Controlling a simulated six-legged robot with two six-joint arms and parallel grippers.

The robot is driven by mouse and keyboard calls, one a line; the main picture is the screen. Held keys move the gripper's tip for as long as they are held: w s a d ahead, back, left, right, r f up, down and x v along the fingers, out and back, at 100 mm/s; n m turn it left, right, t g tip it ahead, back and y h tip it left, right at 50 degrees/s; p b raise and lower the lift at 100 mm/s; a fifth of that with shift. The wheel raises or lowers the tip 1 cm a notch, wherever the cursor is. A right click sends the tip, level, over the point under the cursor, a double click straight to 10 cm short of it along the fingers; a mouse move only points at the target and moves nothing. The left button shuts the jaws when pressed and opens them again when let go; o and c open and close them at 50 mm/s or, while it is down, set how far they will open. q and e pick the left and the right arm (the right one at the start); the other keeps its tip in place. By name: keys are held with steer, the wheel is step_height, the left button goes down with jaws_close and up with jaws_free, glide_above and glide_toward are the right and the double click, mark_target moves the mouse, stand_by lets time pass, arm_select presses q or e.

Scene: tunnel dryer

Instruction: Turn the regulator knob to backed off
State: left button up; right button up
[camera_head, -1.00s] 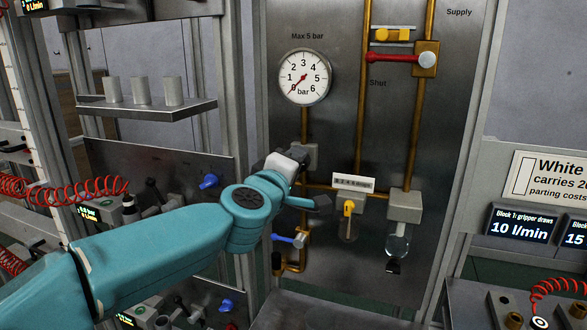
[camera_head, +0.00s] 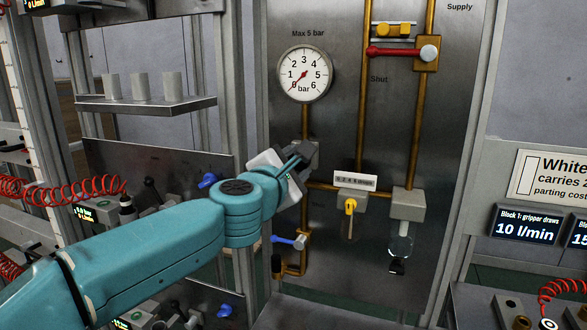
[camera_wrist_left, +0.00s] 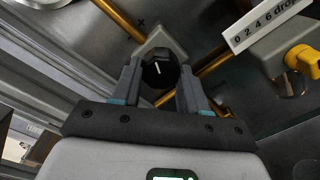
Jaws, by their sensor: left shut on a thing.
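The regulator knob (camera_wrist_left: 160,70) is black with a white line mark that stands nearly upright in the left wrist view. It sits on a light grey regulator body (camera_wrist_left: 158,42) on the brass pipe. My left gripper (camera_wrist_left: 158,80) has its two fingers on either side of the knob and is shut on it. In the head view the gripper (camera_head: 302,153) reaches the regulator on the steel panel, and its fingers hide the knob there. The pressure gauge (camera_head: 304,74) above has its red needle by 0. My right gripper is not in view.
A red-handled supply valve (camera_head: 393,51) is at the panel's top. Below the regulator are a yellow knob (camera_head: 350,207) under a drops label (camera_head: 355,180), a blue lever valve (camera_head: 290,240) and a clear bowl (camera_head: 400,247). A shelf with white cylinders (camera_head: 145,103) stands left.

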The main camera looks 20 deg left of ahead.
arm_select(q)
steer(key=n+b, duration=0.1)
steer(key=n, duration=0.4)
steer(key=shift+r, duration=0.15)
steer(key=shift+n, duration=0.3)
stand_by(0.3)
steer(key=o, duration=1.1)
steer(key=shift+c, duration=0.2)
steer(key=s+b, duration=0.1)
steer(key=s, duration=1.5)
steer(key=shift+s+a, duration=0.15)
steer(key=shift+a, duration=0.25)
